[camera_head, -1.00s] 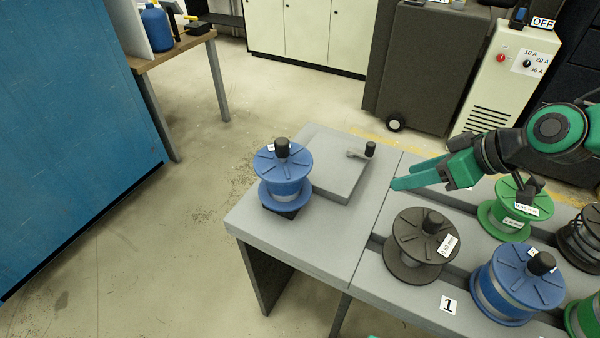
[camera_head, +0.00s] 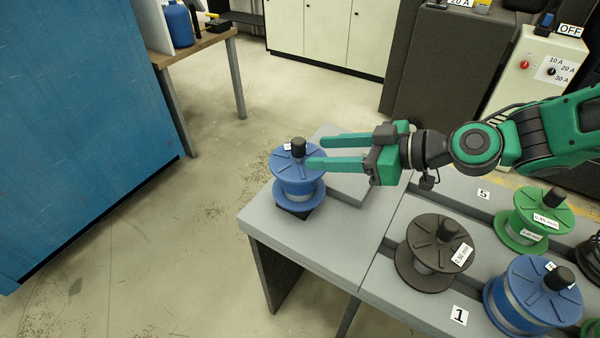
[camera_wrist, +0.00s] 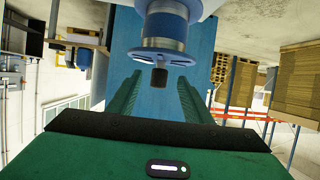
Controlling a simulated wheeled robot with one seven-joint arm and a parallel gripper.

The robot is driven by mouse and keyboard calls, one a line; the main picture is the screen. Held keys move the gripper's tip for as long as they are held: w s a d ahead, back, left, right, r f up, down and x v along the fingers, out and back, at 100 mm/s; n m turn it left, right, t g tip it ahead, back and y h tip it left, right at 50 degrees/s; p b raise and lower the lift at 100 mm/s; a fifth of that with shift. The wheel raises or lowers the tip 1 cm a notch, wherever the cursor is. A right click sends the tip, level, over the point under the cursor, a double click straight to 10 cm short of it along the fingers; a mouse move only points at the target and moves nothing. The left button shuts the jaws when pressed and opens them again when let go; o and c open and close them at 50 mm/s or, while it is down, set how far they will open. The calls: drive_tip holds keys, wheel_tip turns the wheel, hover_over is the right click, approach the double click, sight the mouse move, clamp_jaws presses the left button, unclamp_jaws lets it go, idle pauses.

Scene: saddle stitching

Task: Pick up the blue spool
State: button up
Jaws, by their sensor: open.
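A blue spool (camera_head: 297,183) with a black knob on top stands upright on a small dark base near the left corner of the grey table. It also shows upside down in the wrist view (camera_wrist: 163,35), ahead of the finger ends. My gripper (camera_head: 312,151) is open, with its two green fingers pointing left at the spool's upper part. In the head view the finger ends overlap the spool's top flange and knob area. I cannot tell whether a finger touches the spool.
A second blue spool (camera_head: 532,293), a black spool (camera_head: 437,254) and a green spool (camera_head: 535,220) stand on the table (camera_head: 335,238) to the right. A blue cabinet (camera_head: 80,120) stands at the left.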

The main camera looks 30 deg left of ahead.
sight(308, 151)
drive_tip(key=x, duration=0.5)
drive_tip(key=shift+w, duration=0.1)
clamp_jaws()
drive_tip(key=shift+r, duration=0.15)
idle(1.2)
